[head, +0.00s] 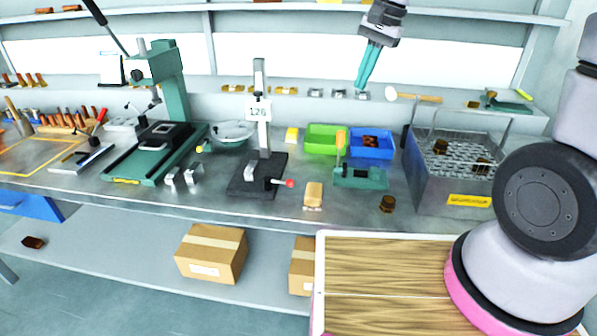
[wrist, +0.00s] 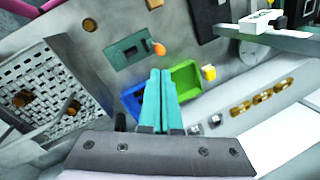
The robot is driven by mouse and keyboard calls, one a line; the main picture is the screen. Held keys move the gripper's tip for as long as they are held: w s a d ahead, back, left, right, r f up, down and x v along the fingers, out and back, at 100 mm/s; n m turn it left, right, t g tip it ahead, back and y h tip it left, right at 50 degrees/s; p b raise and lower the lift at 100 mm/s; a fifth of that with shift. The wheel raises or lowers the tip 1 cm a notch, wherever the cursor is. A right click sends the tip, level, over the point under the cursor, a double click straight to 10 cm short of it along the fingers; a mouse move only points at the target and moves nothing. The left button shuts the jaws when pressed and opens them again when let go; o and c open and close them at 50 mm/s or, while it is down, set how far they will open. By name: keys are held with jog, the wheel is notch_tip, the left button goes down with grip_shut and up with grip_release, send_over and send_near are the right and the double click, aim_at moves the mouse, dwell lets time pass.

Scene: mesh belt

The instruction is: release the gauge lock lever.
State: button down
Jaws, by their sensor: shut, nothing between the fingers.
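The height gauge (head: 259,130) stands upright on the bench, with a black base, a grey column and a white display reading 126. A red-tipped lever (head: 286,183) sticks out to the right at its base; I take it for the lock lever. In the wrist view, the gauge's column and white display (wrist: 262,23) show at the upper right; the red tip is not visible there. My gripper (head: 361,84) has teal fingers, shut and empty, raised above the back of the bench, to the right of the gauge and apart from it. The fingers also show in the wrist view (wrist: 160,74).
A green fixture with an orange handle (head: 360,178) and a tan-topped brush (head: 313,194) stand right of the gauge. Green (head: 320,138) and blue (head: 371,143) bins lie behind. A mesh basket (head: 425,185) stands at right, a green press (head: 174,95) at left.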

aim_at(280, 182)
jog(key=a+f+m+g, duration=0.1)
jog(key=a+f+g, duration=0.2)
jog(key=a+f, duration=0.7)
notch_tip(280, 182, down, 4)
jog(key=shift+f+h, duration=0.15)
jog(key=shift+h, duration=0.25)
jog(key=shift+a, duration=0.1)
jog(key=x, duration=1)
jog(key=shift+s+a+r, duration=0.15)
jog(key=shift+s+a, duration=0.25)
jog(key=shift+s, duration=0.1)
jog(key=shift+s+a+r, duration=0.15)
jog(key=shift+s+a, duration=0.2)
jog(key=shift+s, duration=0.2)
jog(key=shift+s+a+r, duration=0.1)
jog(key=shift+s+a, duration=0.3)
jog(key=shift+s, duration=0.1)
jog(key=shift+s, duration=0.1)
